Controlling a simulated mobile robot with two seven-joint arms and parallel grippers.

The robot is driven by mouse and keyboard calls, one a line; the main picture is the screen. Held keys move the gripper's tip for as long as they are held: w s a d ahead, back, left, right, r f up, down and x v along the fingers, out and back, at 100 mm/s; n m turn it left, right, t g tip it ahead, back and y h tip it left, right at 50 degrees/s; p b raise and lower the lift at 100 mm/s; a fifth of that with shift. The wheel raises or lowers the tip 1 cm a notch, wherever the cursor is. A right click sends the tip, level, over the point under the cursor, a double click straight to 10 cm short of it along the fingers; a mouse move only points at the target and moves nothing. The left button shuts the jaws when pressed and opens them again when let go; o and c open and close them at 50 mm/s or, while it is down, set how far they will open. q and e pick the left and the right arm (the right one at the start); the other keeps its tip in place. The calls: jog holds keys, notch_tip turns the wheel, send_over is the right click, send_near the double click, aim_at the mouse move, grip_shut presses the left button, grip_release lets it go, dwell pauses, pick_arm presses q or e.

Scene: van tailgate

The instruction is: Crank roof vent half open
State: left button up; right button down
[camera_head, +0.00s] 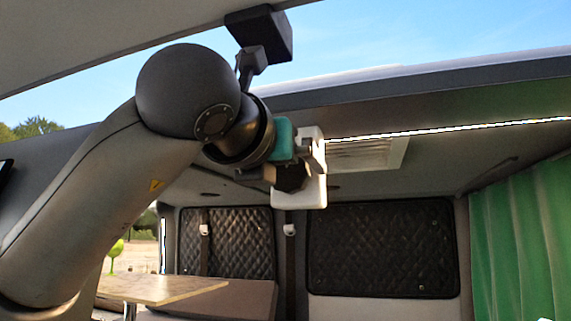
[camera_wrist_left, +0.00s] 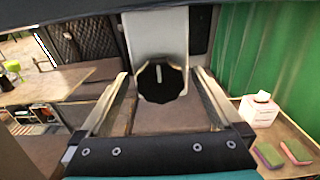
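The roof vent (camera_head: 367,153) is a pale slatted panel in the van ceiling, partly hidden behind my left gripper. A black scalloped knob (camera_wrist_left: 161,84) with a pale mark pointing up sits on a white plate (camera_wrist_left: 155,32). In the head view the white plate (camera_head: 303,192) shows at my left gripper's tip. My left gripper (camera_head: 300,166) is raised below the ceiling. In the left wrist view its two fingers (camera_wrist_left: 161,74) are apart, with the knob between them in the picture and a gap on each side. I cannot tell whether the fingertips reach it. My right gripper is not seen.
A light strip (camera_head: 450,129) runs along the roof edge above. A green curtain (camera_head: 520,245) hangs on the right. A wooden table (camera_head: 160,289) stands low on the left. A tissue box (camera_wrist_left: 259,109) and sponges (camera_wrist_left: 270,154) lie on a counter at right.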

pick_arm(q)
jog(key=c, duration=1.3)
